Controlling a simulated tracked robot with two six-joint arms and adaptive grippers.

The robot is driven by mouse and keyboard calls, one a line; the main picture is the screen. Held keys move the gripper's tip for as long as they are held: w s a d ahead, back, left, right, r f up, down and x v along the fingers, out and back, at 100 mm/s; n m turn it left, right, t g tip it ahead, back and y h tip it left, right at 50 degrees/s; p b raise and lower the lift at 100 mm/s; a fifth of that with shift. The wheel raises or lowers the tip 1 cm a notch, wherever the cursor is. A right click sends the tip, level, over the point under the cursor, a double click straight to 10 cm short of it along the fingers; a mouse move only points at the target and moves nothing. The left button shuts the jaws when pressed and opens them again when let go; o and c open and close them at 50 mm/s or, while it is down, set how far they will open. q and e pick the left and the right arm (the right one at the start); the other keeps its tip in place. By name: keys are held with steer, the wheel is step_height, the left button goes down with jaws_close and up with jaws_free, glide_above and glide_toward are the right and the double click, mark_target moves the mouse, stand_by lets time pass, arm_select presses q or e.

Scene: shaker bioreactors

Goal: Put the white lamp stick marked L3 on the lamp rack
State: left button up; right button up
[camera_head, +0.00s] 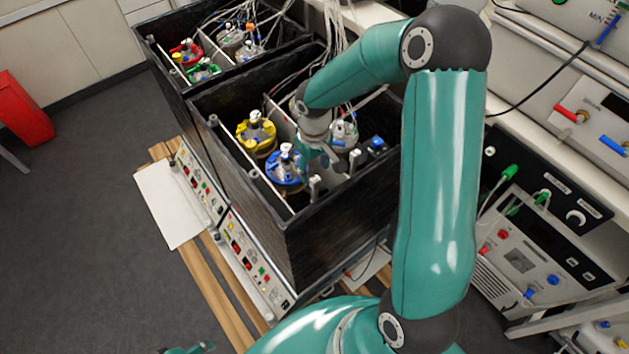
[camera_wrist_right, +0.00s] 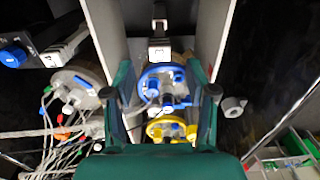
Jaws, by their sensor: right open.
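Several white stick-like pieces stand in the black box; one (camera_head: 315,187) is at its near right wall, and another (camera_head: 355,158) is farther right. No L3 mark can be read on any of them. In the right wrist view a white stick (camera_wrist_right: 159,47) lies ahead of my right gripper (camera_wrist_right: 163,88), centred between its fingers and apart from them. My right gripper (camera_head: 322,158) is open and empty, inside the box's opening beside the blue-topped vessel (camera_head: 286,167). A teal tip, perhaps my left gripper (camera_head: 190,349), shows at the bottom edge. I cannot identify the lamp rack for sure.
A yellow-topped vessel (camera_head: 256,134) and a grey-topped one (camera_head: 344,133) stand in the same black box (camera_head: 258,222), with cables above. A second black box (camera_head: 172,75) adjoins it at the back left. An instrument bench (camera_head: 530,255) is at the right.

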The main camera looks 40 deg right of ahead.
mark_target(314, 178)
step_height(314, 178, down, 7)
steer(key=shift+f, duration=0.2)
stand_by(0.3)
jaws_close()
steer(key=shift+r+p, duration=0.35)
steer(key=shift+r, duration=1)
